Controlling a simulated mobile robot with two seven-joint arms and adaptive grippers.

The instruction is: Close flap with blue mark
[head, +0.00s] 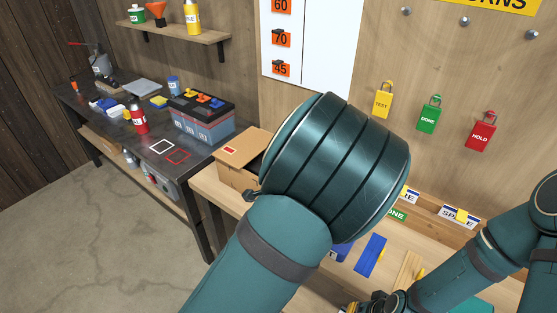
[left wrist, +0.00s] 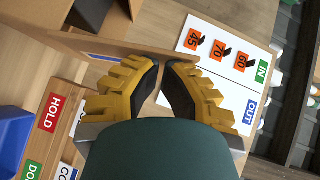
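A cardboard box (head: 232,176) stands at the left end of the wooden bench in the head view. A flap with a red mark (head: 231,150) lies across its top; my left arm covers the box's right side. In the left wrist view a blue mark (left wrist: 102,57) shows on a brown cardboard edge, just beyond my left gripper (left wrist: 162,63). Its yellow-backed fingers nearly meet at the tips, with nothing seen between them. I cannot tell whether they touch the flap. My right gripper (head: 362,306) is low in the head view, partly cut off, its fingers unclear.
A dark workbench (head: 135,145) with a battery (head: 203,117) and a red bottle (head: 138,116) is at left. Yellow, green and red tags (head: 480,132) hang on the wall. A blue piece (head: 371,255) and labelled wooden bins (head: 458,214) are on the right.

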